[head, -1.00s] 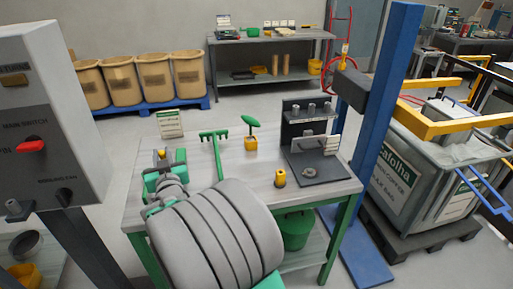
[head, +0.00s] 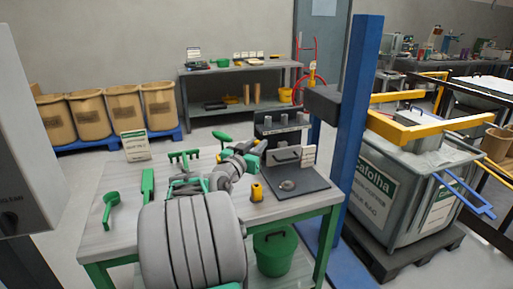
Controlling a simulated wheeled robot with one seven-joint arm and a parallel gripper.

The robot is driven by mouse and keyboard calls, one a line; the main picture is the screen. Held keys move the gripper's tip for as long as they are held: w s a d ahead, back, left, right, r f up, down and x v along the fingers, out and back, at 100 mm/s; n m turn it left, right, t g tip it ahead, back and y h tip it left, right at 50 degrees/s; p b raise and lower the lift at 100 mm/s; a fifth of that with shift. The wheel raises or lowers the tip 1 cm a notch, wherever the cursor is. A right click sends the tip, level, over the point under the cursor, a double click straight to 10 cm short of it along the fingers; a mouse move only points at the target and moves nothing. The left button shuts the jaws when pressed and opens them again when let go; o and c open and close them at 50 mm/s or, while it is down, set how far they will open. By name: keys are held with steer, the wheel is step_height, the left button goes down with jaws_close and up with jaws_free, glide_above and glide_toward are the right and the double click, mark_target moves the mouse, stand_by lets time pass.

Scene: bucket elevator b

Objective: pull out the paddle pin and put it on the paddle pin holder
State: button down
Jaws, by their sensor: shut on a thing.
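My gripper (head: 254,152) reaches over the table, just left of the black stand. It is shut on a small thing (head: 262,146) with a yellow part. The thing is too small and too covered to tell for sure that it is the paddle pin. The black stand (head: 317,186) has a flat base, an upright back with several grey pegs, and a white label. I cannot tell whether this stand is the paddle pin holder. My gripper overlaps its left edge in this view; touching or apart is not clear.
Green tools (head: 111,207) and a sign (head: 135,146) are at the left. A grey cabinet (head: 12,160) stands at the left edge.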

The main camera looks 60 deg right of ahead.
steer(key=shift+a, duration=0.1)
steer(key=shift+a+f+b, duration=0.15)
steer(key=shift+f+b, duration=0.3)
steer(key=shift+b, duration=0.6)
step_height(320, 180, down, 5)
steer(key=b, duration=0.5)
steer(key=shift+b, duration=1.2)
stand_by(0.6)
steer(key=shift+f+b, duration=0.35)
steer(key=shift+b, duration=0.1)
steer(key=shift+f+b, duration=1.9)
steer(key=shift+b, duration=0.05)
steer(key=c, duration=1.2)
jaws_free()
